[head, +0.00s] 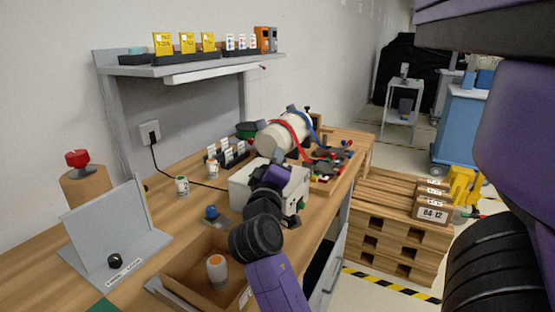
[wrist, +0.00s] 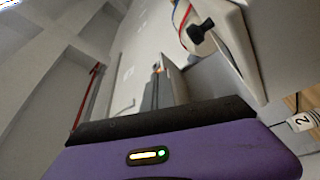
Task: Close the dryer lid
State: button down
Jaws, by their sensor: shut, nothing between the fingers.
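A light grey hinged unit stands at the left of the bench, and it looks like the dryer. Its flat base (head: 140,248) carries a black knob and a white label. Its panel-like lid (head: 100,215) stands up, tilted back, so it is open. My gripper (head: 283,163) is well to the right of this unit, above a white box (head: 297,188). The arm covers part of that box. The purple gripper body (wrist: 155,152) fills the bottom of the wrist view. My gripper is shut and empty; its fingertips are hard to make out.
A cream cylinder (head: 272,139) with red and blue bands lies behind my gripper. A brown tray (head: 180,268) with an orange-topped bottle sits near the front. A red-topped post (head: 77,158) stands behind the lid. Small jars stand mid-bench. A shelf (head: 190,65) hangs above.

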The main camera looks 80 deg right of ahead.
jog(key=w+a+f+b, duration=0.1)
jog(key=w+a, duration=0.1)
jog(key=a, duration=0.7)
jog(key=shift+w+f+b, duration=0.15)
jog(key=shift+f+b, duration=0.1)
jog(key=shift+b, duration=0.05)
jog(key=shift+a, duration=0.1)
